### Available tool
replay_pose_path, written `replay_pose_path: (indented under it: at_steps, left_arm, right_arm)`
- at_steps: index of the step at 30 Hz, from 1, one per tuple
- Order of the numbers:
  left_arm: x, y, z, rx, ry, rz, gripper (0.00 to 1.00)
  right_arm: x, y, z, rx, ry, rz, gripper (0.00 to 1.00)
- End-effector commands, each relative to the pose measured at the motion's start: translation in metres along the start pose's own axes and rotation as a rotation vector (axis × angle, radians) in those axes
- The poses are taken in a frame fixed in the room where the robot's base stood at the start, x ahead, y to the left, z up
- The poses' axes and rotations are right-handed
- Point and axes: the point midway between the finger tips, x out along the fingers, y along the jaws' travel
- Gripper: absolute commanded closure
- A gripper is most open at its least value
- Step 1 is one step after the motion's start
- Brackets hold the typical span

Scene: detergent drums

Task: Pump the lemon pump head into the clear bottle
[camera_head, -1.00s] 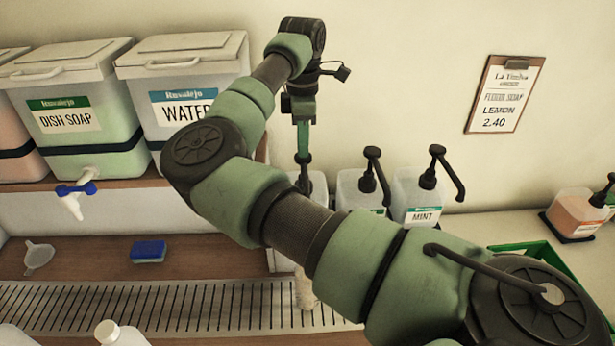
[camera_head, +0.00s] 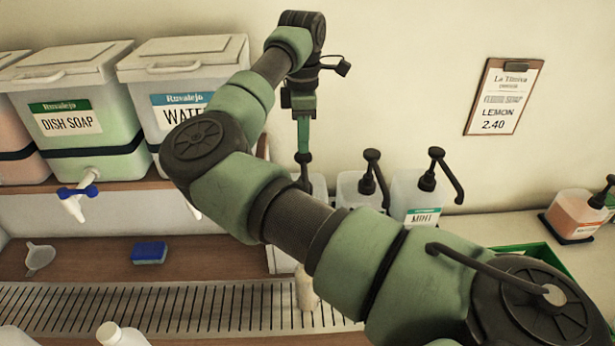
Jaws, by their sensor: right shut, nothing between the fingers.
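My right gripper (camera_head: 303,152) is shut and empty. It points down at the dark pump head of the leftmost pump container (camera_head: 319,185), with its tip at or just above the pump head. I cannot tell whether they touch. That container's label is hidden by my right arm; the lemon pump head cannot be confirmed by a label. A pale bottle (camera_head: 304,290), perhaps the clear bottle, stands on the slotted drip tray (camera_head: 220,306) below, partly hidden by my arm. My left gripper is not in view.
The mint pump container (camera_head: 421,195) and another pump container (camera_head: 352,188) stand to the right. Dish soap (camera_head: 95,125) and water (camera_head: 190,85) drums are on the left shelf. A blue sponge (camera_head: 149,252), a funnel (camera_head: 39,258) and a white bottle (camera_head: 118,335) are nearby.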

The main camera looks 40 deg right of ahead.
Motion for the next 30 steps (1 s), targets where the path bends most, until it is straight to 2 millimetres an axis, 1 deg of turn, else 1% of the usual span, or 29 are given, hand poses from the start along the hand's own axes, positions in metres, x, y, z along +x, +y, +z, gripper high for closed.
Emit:
replay_pose_path:
  at_steps: [1,24,30]
  left_arm:
    - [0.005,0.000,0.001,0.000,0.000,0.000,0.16]
    - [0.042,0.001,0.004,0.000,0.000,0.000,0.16]
    - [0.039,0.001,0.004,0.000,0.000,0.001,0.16]
  right_arm:
    - [0.006,0.000,0.000,0.000,0.000,0.000,1.00]
    - [0.054,-0.001,0.000,-0.001,0.001,-0.004,1.00]
    - [0.050,-0.001,0.000,-0.001,0.001,-0.004,1.00]
